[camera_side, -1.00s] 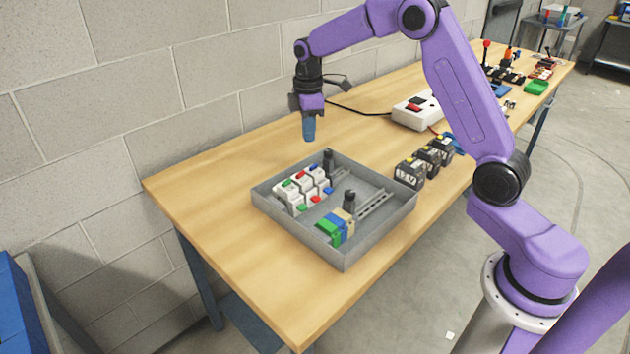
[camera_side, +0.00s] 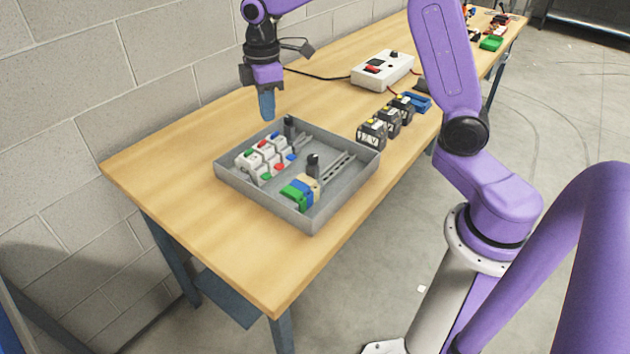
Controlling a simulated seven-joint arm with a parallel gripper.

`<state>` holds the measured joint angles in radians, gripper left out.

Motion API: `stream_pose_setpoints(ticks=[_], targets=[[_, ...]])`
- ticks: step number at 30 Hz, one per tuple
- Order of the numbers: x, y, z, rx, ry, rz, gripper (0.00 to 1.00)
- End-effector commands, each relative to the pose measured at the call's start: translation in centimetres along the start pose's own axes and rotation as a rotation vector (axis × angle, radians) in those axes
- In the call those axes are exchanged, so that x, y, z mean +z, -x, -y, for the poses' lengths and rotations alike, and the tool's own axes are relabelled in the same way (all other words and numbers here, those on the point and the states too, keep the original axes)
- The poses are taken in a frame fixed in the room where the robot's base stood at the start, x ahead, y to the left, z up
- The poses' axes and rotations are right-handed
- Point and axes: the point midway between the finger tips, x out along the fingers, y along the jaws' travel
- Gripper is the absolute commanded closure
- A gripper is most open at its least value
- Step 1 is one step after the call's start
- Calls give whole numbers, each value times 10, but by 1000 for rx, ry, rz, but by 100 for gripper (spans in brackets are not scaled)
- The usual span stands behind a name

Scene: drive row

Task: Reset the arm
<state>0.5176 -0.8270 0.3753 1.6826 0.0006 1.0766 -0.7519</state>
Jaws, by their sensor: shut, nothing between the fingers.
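My purple arm reaches over the table from the right. My gripper (camera_side: 267,106) points down with its blue fingers together and nothing held. It is above the table, near the back edge of the grey tray (camera_side: 335,200), at the tray's upper left. I cannot tell the exact height of the fingertips over the table or tray rim.
The tray holds white modules (camera_side: 265,157), coloured blocks (camera_side: 301,190), dark posts and slotted rails. Several dark motor-like units (camera_side: 385,124) stand right of it. A white box (camera_side: 382,70) with a red switch and cables sits behind. Bare wood (camera_side: 165,165) lies left of the tray.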

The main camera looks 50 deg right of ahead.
Motion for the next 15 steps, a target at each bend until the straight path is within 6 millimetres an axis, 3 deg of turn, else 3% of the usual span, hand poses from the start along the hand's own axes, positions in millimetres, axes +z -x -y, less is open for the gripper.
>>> stream_pose_setpoints(ticks=[3,8,15], targets=[[2,8,49,3,11,-5,100],[16,13,111,3,16,-10,100],[59,12,193,1,27,-17,100]])
